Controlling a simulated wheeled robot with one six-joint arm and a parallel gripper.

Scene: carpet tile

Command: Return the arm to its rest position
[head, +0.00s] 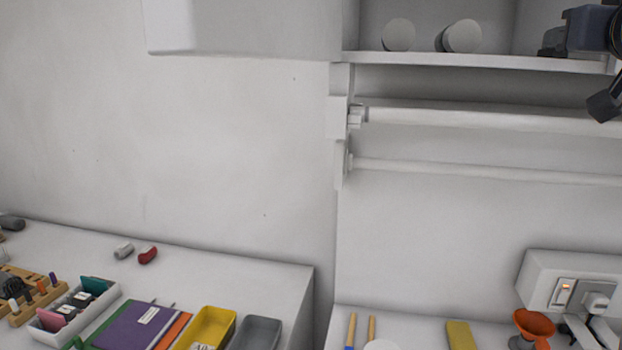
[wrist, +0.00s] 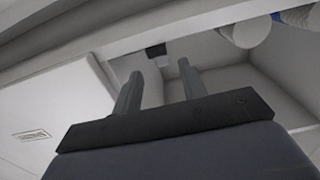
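My gripper (wrist: 160,69) shows in the wrist view with its two grey fingers apart and nothing between them. It points toward a white shelf compartment, and a small dark block (wrist: 156,50) shows beyond the fingertips. In the head view dark parts of my arm show at the top right edge, in front of the shelf (head: 480,61). The rest of the arm is out of that frame, and I cannot make out the fingers there.
White round items (head: 398,35) stand on the shelf. Rails (head: 480,118) run below it. The lower left counter holds a yellow tray (head: 208,327), a grey tray (head: 258,333) and a purple book (head: 133,325). An orange funnel (head: 535,323) is near a wall socket box (head: 540,268).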

